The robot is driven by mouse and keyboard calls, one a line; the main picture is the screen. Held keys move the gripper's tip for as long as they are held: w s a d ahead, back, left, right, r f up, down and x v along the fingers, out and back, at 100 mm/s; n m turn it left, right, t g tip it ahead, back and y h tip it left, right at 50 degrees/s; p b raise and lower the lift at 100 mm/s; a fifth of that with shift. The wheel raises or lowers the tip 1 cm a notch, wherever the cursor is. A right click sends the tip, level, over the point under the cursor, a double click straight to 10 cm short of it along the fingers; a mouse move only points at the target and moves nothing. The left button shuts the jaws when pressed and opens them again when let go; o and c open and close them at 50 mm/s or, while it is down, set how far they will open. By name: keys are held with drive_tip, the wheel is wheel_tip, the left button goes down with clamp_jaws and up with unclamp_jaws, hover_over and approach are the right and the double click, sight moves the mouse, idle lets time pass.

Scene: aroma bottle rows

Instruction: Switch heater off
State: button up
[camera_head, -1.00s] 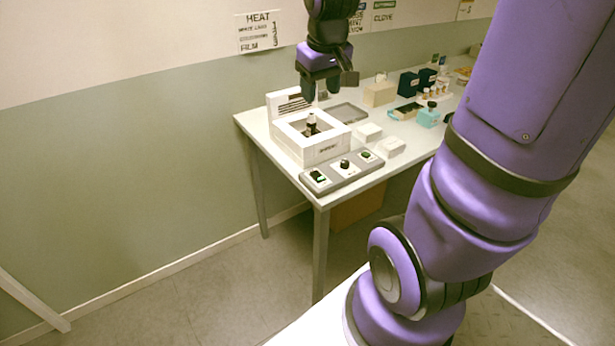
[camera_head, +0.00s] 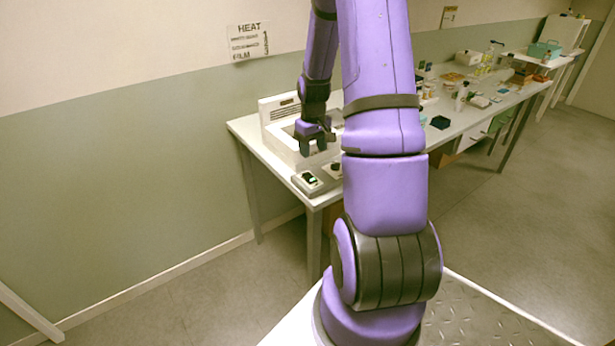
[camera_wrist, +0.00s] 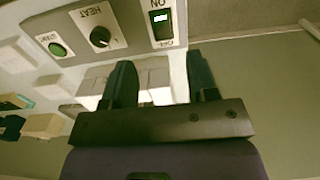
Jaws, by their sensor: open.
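The white heater box (camera_head: 272,113) stands at the near left end of the table, partly hidden by my arm. In front of it lies a grey control panel, which also shows upside down in the wrist view (camera_wrist: 125,18). The panel has a black rocker switch (camera_wrist: 162,28) with a lit patch, between ON and OFF labels. The switch also shows in the head view (camera_head: 310,180). Beside it are a black HEAT knob (camera_wrist: 100,37) and a green START button (camera_wrist: 57,49). My gripper (camera_wrist: 160,70) is open and empty, above the panel and apart from the switch.
The white table (camera_head: 247,126) runs along the wall, with several bottles and boxes farther right. Small white blocks (camera_wrist: 72,110) lie close to the panel. A HEAT/FILM sign (camera_head: 248,42) hangs on the wall. Floor is clear left of the table.

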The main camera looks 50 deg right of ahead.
sight(312, 179)
wheel_tip(312, 179, down, 10)
drive_tip(key=shift+f, duration=0.25)
idle(0.3)
drive_tip(key=c, duration=0.9)
drive_tip(key=shift+w, duration=0.1)
drive_tip(key=shift+w+d+r+g+y, duration=0.1)
drive_tip(key=shift+w+g+y, duration=0.1)
drive_tip(key=shift+g, duration=0.6)
drive_tip(key=shift+w+r+g+y, duration=0.1)
drive_tip(key=shift+g+y, duration=0.1)
drive_tip(key=shift+g, duration=0.6)
